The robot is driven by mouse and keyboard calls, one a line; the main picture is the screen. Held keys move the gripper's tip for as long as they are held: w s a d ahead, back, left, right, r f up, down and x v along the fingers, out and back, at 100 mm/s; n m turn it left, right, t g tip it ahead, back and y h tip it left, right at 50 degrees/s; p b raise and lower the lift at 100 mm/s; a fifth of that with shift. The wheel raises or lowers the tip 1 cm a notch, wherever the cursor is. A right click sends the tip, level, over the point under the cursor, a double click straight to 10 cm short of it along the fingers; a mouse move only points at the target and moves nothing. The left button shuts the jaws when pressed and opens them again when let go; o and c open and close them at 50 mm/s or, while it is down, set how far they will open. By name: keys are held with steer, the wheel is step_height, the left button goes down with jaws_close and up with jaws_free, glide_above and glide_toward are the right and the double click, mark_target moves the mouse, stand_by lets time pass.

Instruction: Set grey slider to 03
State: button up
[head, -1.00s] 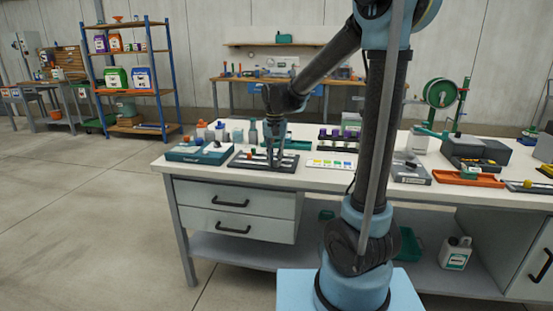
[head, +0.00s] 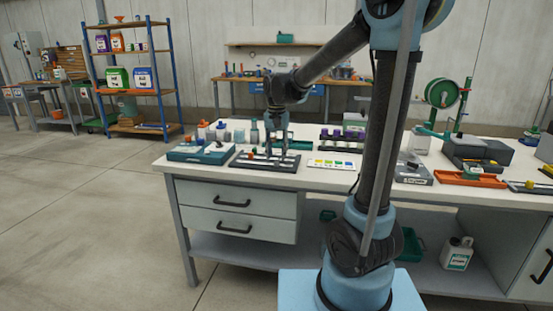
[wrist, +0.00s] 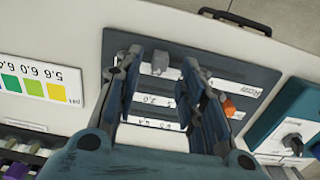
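The dark slider panel (head: 240,161) lies on the white bench top, and it also fills the middle of the wrist view (wrist: 228,68). It has pale scale strips whose marks are too small to read surely. The grey slider knob (wrist: 160,63) is on the strip at the far side in the wrist view. An orange knob (wrist: 230,106) is on another strip, to the right. My gripper (head: 277,158) is over the panel, pointing down. In the wrist view my gripper (wrist: 161,68) is open, its fingertips apart on either side of the grey knob; contact cannot be told.
A teal boxed device (head: 200,152) stands left of the panel. A pH colour card (head: 332,163) lies to its right. Bottles (head: 221,132) and a dark rack (head: 340,139) of purple-capped vials stand behind. The bench's front edge is close to the panel.

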step_height(320, 180, up, 9)
stand_by(0.4)
steer(key=shift+w, duration=0.1)
steer(key=s+d+f+n+t, duration=0.1)
steer(key=s+d+f, duration=0.4)
steer(key=s+d, duration=0.8)
steer(key=s+d+f+n+t, duration=0.1)
steer(key=s+d+f, duration=0.7)
steer(key=s+f, duration=0.5)
steer(key=shift+f, duration=0.4)
steer(key=shift+w+d, duration=0.1)
steer(key=shift+w+f, duration=0.2)
steer(key=shift+w, duration=0.2)
stand_by(0.8)
